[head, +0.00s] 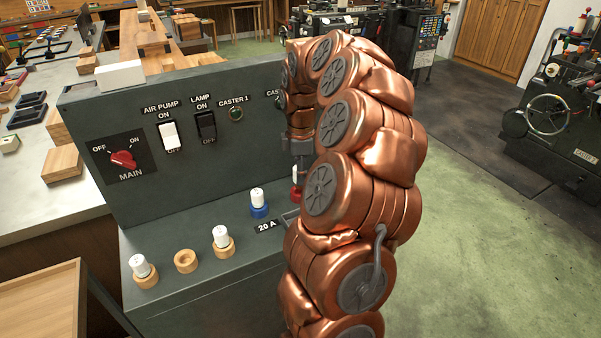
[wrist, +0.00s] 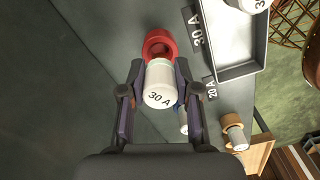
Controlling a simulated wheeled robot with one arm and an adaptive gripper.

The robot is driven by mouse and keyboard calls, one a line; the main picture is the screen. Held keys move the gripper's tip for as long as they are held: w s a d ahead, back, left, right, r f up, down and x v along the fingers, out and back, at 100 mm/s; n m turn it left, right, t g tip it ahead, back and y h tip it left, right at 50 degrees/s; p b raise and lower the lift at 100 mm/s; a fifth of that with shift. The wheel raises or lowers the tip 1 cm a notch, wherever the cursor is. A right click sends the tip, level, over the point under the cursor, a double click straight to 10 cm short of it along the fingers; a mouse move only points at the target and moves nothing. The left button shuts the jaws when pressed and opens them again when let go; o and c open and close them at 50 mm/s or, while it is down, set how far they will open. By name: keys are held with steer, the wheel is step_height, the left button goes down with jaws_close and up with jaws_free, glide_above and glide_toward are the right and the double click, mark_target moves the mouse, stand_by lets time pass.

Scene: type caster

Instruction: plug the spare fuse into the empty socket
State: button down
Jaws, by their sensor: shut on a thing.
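My gripper (wrist: 160,100) is shut on a white fuse (wrist: 160,84) marked 30 A, its fingers on either side. A red ring-shaped socket (wrist: 159,43) shows just past the fuse, its opening partly visible. In the head view the fuse (head: 295,173) is upright above the red socket (head: 297,193), and my arm hides part of this area. I cannot tell whether fuse and socket touch. A wooden ring socket (head: 185,261) on the console ledge stands empty between two wooden sockets holding white fuses (head: 221,236) (head: 140,265).
A blue socket with a white fuse (head: 257,197) stands by the 20 A label. A grey tray (wrist: 250,70) holding another white fuse (wrist: 247,4) lies beside the 30 A label. The upright panel (head: 210,165) with switches rises behind the ledge.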

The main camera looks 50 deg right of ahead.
steer(key=shift+f+b, duration=0.8)
steer(key=shift+f, duration=0.9)
steer(key=c, duration=0.7)
jaws_free()
steer(key=shift+c, duration=0.2)
steer(key=shift+r, duration=0.1)
step_height(320, 180, up, 12)
steer(key=shift+f, duration=0.2)
steer(key=shift+r, duration=0.15)
